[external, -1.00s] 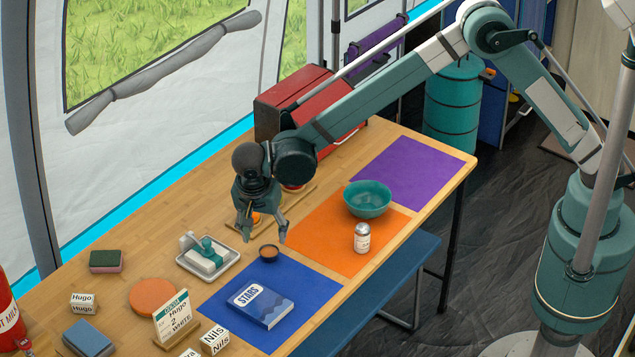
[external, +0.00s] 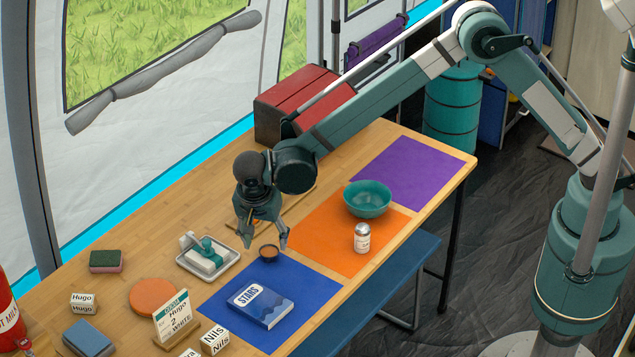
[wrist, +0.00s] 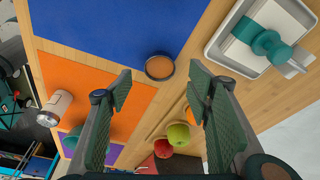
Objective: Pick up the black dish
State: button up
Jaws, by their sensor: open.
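The black dish (external: 268,253) is small and round, with an orange-brown inside. It sits at the back edge of the blue mat (external: 318,290) in the external view. In the wrist view the dish (wrist: 160,68) shows between and beyond the fingertips, at the blue mat's border. My gripper (external: 264,246) is open above the dish, with its fingers pointing down to either side of it. In the wrist view my gripper (wrist: 158,85) has its two green-padded fingers spread wide and nothing between them. I cannot tell exactly how high the fingertips are.
A white tray (external: 232,262) with a green-handled item lies left of the gripper. A book (external: 261,305) lies on the blue mat. A shaker (external: 362,238) and teal bowl (external: 368,198) stand to the right. Fruit (wrist: 178,134) shows near the fingers in the wrist view.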

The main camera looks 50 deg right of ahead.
aim_at(269, 251)
jog(key=shift+b+x, duration=0.9)
jog(key=shift+x, duration=1.7)
jog(key=c, duration=1)
